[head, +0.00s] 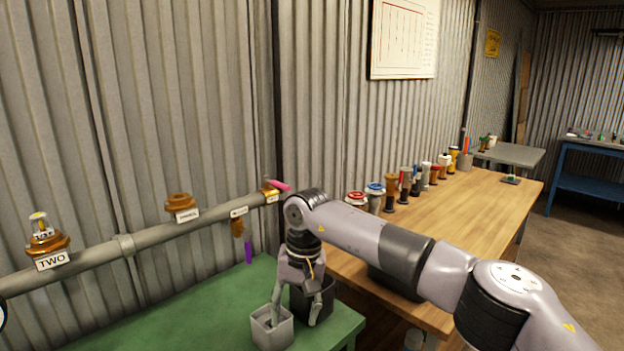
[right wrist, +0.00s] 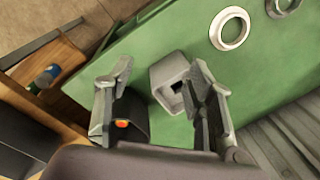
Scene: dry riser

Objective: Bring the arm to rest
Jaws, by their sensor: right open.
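My right arm comes in from the right, over the wooden bench. My right gripper (head: 294,311) points down at the right end of the green table (head: 190,318). Its fingers are spread around no object that I can make out. A light grey open box (head: 272,331) and a black open box (head: 326,297) stand close below and beside the fingers. In the right wrist view the open gripper (right wrist: 160,78) shows with the grey box (right wrist: 166,72) between and beyond its fingers. Something orange (right wrist: 122,124) shows in the black box (right wrist: 132,112). My left gripper is not in view.
A grey pipe (head: 90,258) with brass fittings and labels runs along the corrugated wall behind the green table. Several coloured valve-like parts (head: 390,188) line the back of the wooden bench (head: 455,215). The bench's front part is mostly bare. A blue table (head: 575,183) stands far right.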

